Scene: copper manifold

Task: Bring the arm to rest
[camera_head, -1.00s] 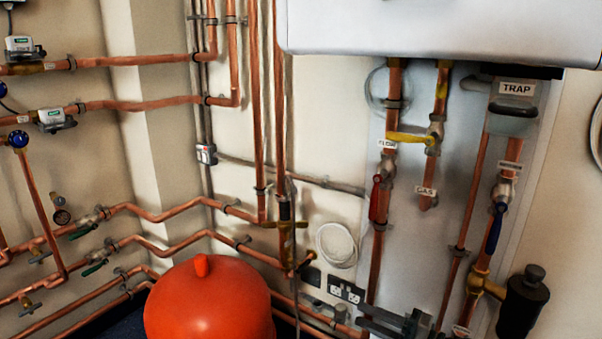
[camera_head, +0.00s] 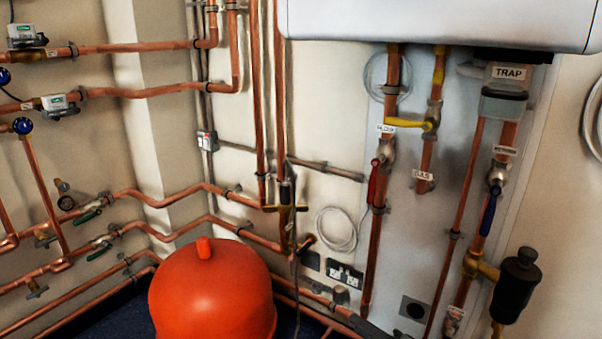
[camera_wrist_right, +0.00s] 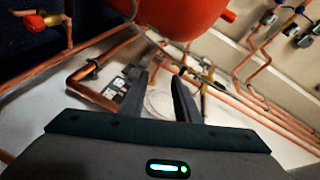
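My right gripper (camera_wrist_right: 160,90) shows in the right wrist view with its two dark fingers apart and nothing between them. In the head view only a small dark part of it (camera_head: 370,328) shows at the bottom edge, in front of the pipes; the rest is out of frame. My left gripper is not in view. The task names no object.
A red vessel (camera_head: 212,296) stands low at the centre left. Copper pipes (camera_head: 150,198) run along both walls. A white boiler (camera_head: 440,24) hangs at the top right. The red-handled valve (camera_head: 374,184) and black cylinder (camera_head: 516,286) stick out at the right.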

